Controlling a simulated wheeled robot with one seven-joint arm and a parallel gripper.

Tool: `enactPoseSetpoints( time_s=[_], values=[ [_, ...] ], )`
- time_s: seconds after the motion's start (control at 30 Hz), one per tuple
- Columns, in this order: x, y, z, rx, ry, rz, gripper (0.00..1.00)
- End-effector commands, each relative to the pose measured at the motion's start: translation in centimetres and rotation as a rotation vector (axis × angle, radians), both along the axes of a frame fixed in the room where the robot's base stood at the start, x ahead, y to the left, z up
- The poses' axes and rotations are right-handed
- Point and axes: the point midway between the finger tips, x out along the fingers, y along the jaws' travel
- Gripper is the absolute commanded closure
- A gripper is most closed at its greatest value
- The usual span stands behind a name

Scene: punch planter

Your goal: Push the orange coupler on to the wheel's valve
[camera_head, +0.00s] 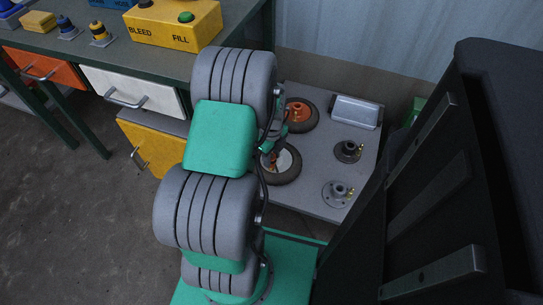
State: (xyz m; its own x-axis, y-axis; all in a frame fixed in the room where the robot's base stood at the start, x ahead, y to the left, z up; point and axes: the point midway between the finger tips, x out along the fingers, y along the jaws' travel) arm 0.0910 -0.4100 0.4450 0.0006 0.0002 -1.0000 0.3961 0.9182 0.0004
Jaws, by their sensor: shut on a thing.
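A wheel with a black tyre and pale hub (287,166) lies flat on the grey bench top, partly behind my arm. My gripper (271,153) is over its left part, small and mostly hidden by my arm links. It is shut on a small orange piece, the orange coupler (271,161), of which only a bit shows at the hub. The wheel's valve cannot be made out, and I cannot tell whether the coupler touches it.
A second wheel with an orange hub (299,113) lies just behind. A workbench with a yellow BLEED/FILL box (172,26) is at the left.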

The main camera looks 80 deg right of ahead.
Motion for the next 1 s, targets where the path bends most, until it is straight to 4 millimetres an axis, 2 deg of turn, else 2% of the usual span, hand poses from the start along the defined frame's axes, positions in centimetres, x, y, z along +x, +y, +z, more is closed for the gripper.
enactPoseSetpoints(
  time_s=[0.07, 0.3, 0.57, 0.67, 0.9, 1.0],
  values=[
    [0.0, 0.0, 0.0, -0.001, 0.000, 0.000, 0.59],
    [0.0, 0.0, 0.0, 0.000, 0.000, 0.000, 0.40],
    [0.0, 0.0, 0.1, 0.000, 0.000, 0.000, 0.39],
    [0.0, 0.0, 1.2, -0.001, -0.001, 0.000, 0.39],
    [0.0, -0.1, 6.2, -0.004, -0.001, 0.000, 0.39],
    [0.0, 0.0, 7.4, -0.001, -0.001, 0.000, 0.39]
  ],
)
